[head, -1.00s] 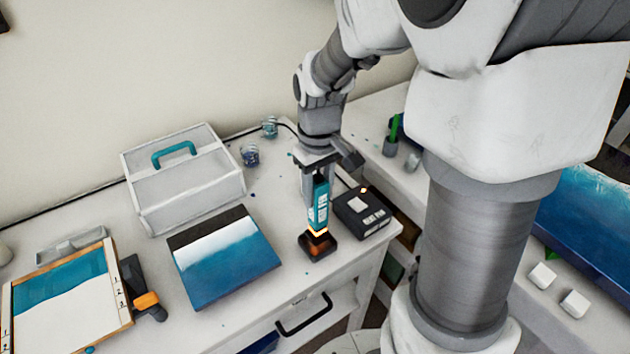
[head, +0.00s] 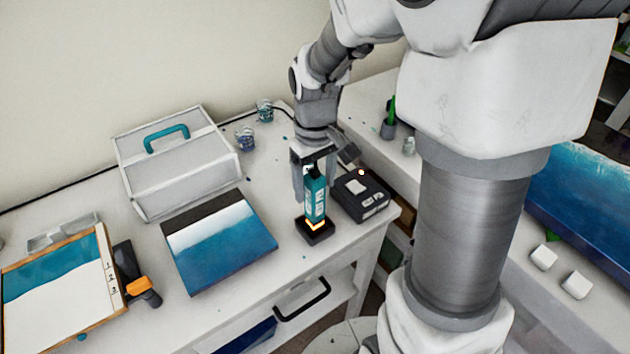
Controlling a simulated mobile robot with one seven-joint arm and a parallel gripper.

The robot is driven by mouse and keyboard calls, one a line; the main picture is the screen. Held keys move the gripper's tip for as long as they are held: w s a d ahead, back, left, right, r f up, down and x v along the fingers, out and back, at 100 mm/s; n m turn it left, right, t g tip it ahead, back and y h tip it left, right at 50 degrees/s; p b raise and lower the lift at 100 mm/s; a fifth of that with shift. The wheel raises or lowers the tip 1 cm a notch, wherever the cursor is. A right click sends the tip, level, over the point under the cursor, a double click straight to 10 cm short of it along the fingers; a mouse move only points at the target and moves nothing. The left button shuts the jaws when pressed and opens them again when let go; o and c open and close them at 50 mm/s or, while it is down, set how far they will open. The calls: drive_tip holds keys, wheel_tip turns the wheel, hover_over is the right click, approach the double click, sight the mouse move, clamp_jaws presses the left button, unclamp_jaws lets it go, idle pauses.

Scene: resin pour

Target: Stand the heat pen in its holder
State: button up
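The teal heat pen (head: 315,195) with a white label stands upright, its lower end in the small dark square holder (head: 317,237) near the table's front right corner. An orange glowing band shows where pen and holder meet; the tip below it is hidden. My gripper (head: 314,182) points down over the pen's upper part. Its fingers look spread to either side of the pen, with the left finger apart from it. The far side of the pen is hidden.
A black control box (head: 360,196) with a lit orange lamp stands close right of the gripper. A blue-and-white panel (head: 222,245) lies left of the holder, with a white toolbox (head: 178,170) behind it. Small cups (head: 245,138) stand at the back.

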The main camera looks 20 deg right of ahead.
wheel_tip(320, 180, up, 18)
drive_tip(key=p, duration=0.1)
drive_tip(key=shift+f, duration=0.25)
drive_tip(key=shift+s, duration=0.1)
idle(0.9)
drive_tip(key=s+f+m+t, duration=0.1)
drive_tip(key=s+m+t, duration=0.2)
drive_tip(key=s, duration=1)
drive_tip(key=shift+s+f+m+t, duration=0.2)
drive_tip(key=shift+s+m+t, duration=0.15)
drive_tip(key=shift+t, duration=0.95)
drive_tip(key=shift+d, duration=0.1)
